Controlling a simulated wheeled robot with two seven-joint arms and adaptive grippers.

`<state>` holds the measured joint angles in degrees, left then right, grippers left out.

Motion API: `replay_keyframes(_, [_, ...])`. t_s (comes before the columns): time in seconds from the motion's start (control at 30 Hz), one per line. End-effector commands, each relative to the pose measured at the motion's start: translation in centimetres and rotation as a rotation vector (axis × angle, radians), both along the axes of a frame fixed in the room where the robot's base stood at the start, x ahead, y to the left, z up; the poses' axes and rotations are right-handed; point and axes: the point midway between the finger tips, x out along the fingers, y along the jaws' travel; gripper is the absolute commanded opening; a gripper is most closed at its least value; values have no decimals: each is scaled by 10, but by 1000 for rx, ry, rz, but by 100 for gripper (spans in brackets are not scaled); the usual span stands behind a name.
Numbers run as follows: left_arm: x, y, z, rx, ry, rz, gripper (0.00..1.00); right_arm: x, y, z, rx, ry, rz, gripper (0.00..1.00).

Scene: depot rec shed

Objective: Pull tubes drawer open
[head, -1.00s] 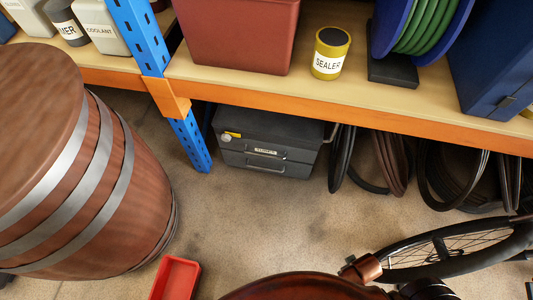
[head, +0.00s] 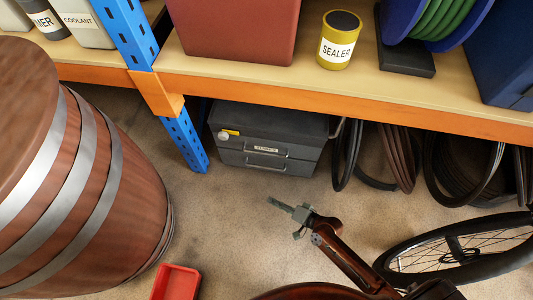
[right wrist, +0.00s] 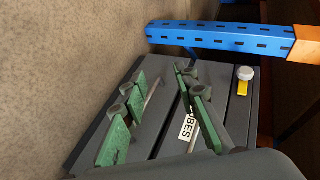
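A dark grey two-drawer cabinet (head: 310,132) stands on the floor under the shelf. Its upper drawer front bears a white TUBES label (head: 265,148), also partly visible in the right wrist view (right wrist: 187,128). Thin bar handles (head: 266,168) cross the drawer fronts, which look shut. My right gripper (head: 279,205) is in front of and below the cabinet, apart from it. In the right wrist view its green fingers (right wrist: 160,85) are spread, with the drawer fronts beyond them. The right finger partly covers the label area. My left gripper is not in view.
A blue shelf post (head: 184,140) stands left of the cabinet, and an orange shelf edge (head: 350,112) overhangs it. A wooden barrel (head: 105,190) is at left and a red bin (head: 176,282) in front. Hanging tubes (head: 400,155) and a bicycle wheel (head: 455,250) are at right.

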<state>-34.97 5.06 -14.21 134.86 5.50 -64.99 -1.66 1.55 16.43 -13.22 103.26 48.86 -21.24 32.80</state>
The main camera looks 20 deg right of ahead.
Motion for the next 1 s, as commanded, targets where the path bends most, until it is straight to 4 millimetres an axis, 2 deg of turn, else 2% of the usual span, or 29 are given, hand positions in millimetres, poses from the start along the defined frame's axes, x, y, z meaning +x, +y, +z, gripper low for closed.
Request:
replay_keyframes(0.03, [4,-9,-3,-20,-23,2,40,36,-6,7,92,-34,-80,27])
replay_keyframes(0.1, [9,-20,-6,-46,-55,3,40,73,-20,16,214,-70,-192,27])
replay_keyframes(0.23, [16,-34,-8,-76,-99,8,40,118,-49,29,375,-118,-354,27])
replay_keyframes(0.33, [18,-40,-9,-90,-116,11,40,136,-64,34,442,-140,-425,27])
replay_keyframes(0.43, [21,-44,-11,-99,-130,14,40,147,-69,35,470,-150,-455,27])
replay_keyframes(0.8, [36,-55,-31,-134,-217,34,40,198,-59,25,471,-150,-458,27])
replay_keyframes(1.0, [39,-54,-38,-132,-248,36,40,215,-56,24,469,-150,-457,27])
